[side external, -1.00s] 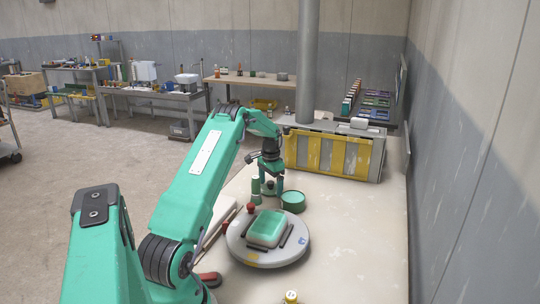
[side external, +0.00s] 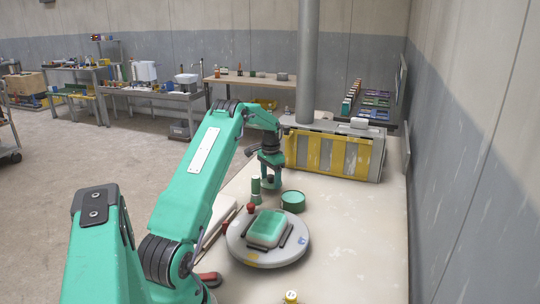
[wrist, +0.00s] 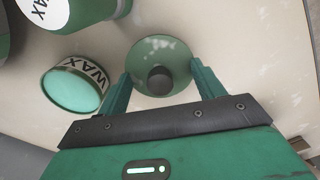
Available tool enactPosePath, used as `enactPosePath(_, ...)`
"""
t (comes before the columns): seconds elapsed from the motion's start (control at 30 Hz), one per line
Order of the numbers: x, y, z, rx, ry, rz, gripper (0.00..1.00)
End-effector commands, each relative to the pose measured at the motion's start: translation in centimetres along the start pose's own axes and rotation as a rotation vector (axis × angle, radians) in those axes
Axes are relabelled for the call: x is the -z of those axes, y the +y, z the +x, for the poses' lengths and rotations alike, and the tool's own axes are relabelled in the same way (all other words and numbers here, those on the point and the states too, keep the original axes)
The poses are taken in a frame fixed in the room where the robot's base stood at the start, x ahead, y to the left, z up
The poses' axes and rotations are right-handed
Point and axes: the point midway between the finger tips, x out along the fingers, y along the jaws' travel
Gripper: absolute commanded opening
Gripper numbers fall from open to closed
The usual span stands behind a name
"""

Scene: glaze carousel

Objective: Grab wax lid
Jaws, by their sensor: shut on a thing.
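The wax lid (wrist: 160,52) is a round green disc with a dark knob in the wrist view. In the side external view my gripper (side external: 270,184) is over the bench behind the turntable, and I cannot make out the lid there. A low green wax tin (wrist: 77,91) with a pale green top face and WAX lettering is left of the lid in the wrist view. It appears to be the low green tin (side external: 293,201) right of my gripper in the side external view.
Green cylinders (side external: 256,190) stand close on the left. A grey and yellow box (side external: 330,155) and a grey post (side external: 308,70) are behind. The bench right of the turntable is mostly clear.

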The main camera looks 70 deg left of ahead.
Motion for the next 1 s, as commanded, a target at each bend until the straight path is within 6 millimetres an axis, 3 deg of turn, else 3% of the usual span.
enactPosePath(0.07, 0.1, -0.1, -1.5, 0.003, 0.004, 0.0, 0.45)
enactPosePath(0.7, 1.0, 10.1, -7.4, 0.001, 0.002, 0.002, 0.45)
enactPosePath(1.0, 1.1, 11.6, -8.3, 0.001, 0.001, 0.0, 0.45)
